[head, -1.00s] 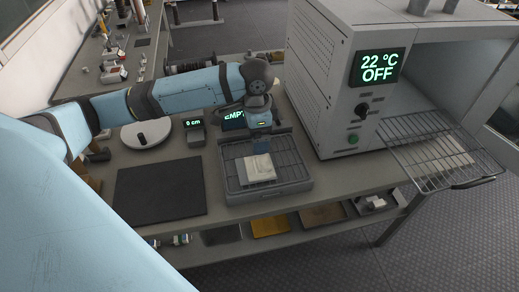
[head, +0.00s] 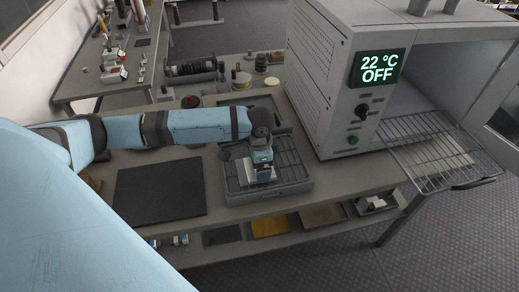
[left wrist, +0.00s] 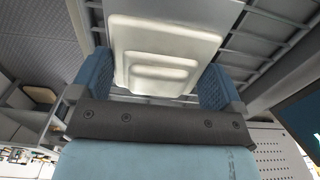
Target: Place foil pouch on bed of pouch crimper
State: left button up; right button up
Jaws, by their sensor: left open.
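A pale, flat, stepped item (left wrist: 165,50), which looks like the foil pouch, lies on a wire rack in a grey tray (head: 288,187). My left gripper (head: 263,176) is low over it, pointing down, and hides most of it in the head view. In the left wrist view the open fingers (left wrist: 155,88) stand at both sides of the item's near part; I cannot tell whether they touch it. I cannot identify a pouch crimper for sure. My right gripper is not in view.
A large grey oven (head: 330,80) reading "22 °C OFF" stands right of the tray, with a wire shelf (head: 430,150) sticking out. A dark mat (head: 160,191) lies bare to the left. A lower shelf holds flat plates (head: 270,226). Several small items stand behind my arm.

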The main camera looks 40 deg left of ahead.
pick_arm(q)
jog(key=c, duration=1.1)
jog(key=shift+r, duration=0.1)
jog(key=shift+c, duration=0.2)
notch_tip(320, 180, up, 20)
jog(key=s+d+f+n+p, duration=0.1)
jog(key=d+f+n+p, duration=0.2)
jog(key=d+n+p, duration=0.2)
jog(key=d+n, duration=0.3)
jog(key=shift+s+f+p, duration=0.15)
jog(key=shift+s+p, duration=0.15)
jog(key=shift+p, duration=0.1)
